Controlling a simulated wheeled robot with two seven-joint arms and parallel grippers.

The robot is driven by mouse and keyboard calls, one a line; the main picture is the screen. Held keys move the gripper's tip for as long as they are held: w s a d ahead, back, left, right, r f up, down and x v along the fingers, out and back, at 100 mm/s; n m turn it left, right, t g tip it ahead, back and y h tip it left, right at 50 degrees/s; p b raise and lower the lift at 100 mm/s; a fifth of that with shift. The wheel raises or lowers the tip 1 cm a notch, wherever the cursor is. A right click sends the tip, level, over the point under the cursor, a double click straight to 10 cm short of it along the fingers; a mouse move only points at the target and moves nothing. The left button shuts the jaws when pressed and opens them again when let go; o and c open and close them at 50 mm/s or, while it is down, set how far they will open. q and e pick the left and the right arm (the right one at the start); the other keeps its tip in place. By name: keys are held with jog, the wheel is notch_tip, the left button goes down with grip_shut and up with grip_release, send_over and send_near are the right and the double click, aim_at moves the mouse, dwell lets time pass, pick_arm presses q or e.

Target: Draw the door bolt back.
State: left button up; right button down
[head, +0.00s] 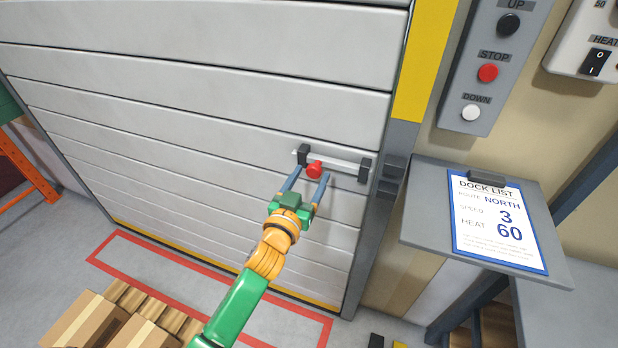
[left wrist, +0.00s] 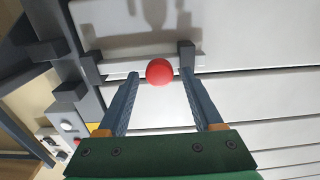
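The door bolt (head: 340,163) is a pale bar held by two dark brackets on the grey slatted door, with a red round knob (head: 314,170) on it. The bolt (left wrist: 125,66) and knob (left wrist: 159,72) also show in the left wrist view. My left gripper (head: 309,175) is open at the knob, its blue fingers on either side. In the left wrist view the knob sits between the fingertips of my gripper (left wrist: 160,78), with gaps visible on both sides. A dark keeper (head: 392,172) is on the door frame, right of the bolt. My right gripper is out of view.
A sloped grey stand with a dock list (head: 500,222) is right of the door frame. A button panel (head: 487,75) and a heat switch box (head: 597,62) are on the wall above. Cardboard boxes (head: 83,318) lie at lower left, near a red floor outline (head: 165,268).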

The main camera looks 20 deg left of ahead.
pick_arm(q)
jog(key=shift+w+f, duration=0.1)
jog(key=shift+w, duration=0.05)
grip_shut()
dwell(1.0)
